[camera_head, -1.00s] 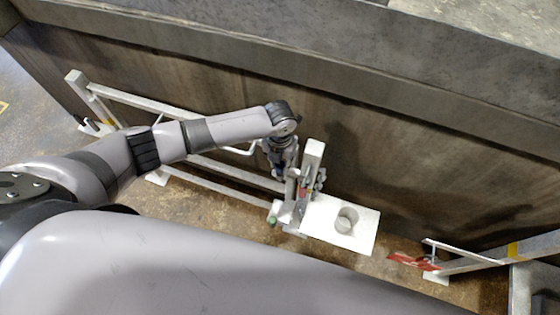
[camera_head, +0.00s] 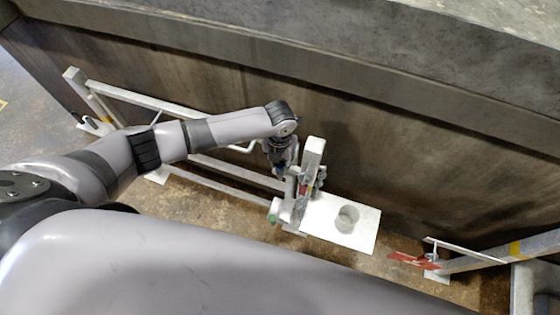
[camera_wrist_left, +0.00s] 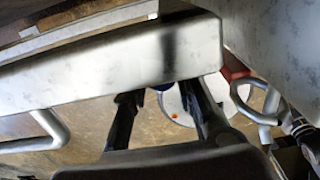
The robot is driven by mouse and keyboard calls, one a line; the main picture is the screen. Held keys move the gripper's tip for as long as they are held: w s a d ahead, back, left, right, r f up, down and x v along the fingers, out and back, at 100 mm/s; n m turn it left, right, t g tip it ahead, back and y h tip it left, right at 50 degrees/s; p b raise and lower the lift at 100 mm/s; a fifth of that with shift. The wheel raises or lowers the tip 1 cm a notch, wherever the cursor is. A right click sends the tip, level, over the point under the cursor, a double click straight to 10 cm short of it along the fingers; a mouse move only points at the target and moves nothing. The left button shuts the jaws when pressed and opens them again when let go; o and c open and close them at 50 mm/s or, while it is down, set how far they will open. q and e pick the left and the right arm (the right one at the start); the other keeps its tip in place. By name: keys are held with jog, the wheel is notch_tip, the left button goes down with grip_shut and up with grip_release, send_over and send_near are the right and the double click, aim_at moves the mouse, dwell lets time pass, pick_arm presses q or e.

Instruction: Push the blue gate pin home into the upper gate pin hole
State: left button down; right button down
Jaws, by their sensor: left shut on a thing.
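My left gripper (camera_head: 281,168) is at the left side of the white gate post (camera_head: 312,152), pointing down. In the left wrist view its two fingers (camera_wrist_left: 166,92) reach to the edge of a white gate beam (camera_wrist_left: 120,52). Most of the pin is hidden by the beam and fingers. The upper gate pin hole cannot be made out, so I cannot tell how deep the pin sits. My right gripper is not in view.
White gate rails (camera_head: 150,100) run to the left along the dark compactor wall (camera_head: 400,170). A red piece (camera_head: 412,260) is at the lower right. A metal ring (camera_wrist_left: 262,100) is close by on the right.

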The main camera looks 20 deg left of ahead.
pick_arm(q)
jog(key=c, duration=1.2)
grip_release()
jog(key=shift+c, duration=0.6)
notch_tip(320, 180, up, 7)
jog(key=p, duration=0.6)
jog(key=shift+r+p, duration=0.1)
jog(key=shift+p, duration=0.25)
jog(key=shift+s, duration=0.1)
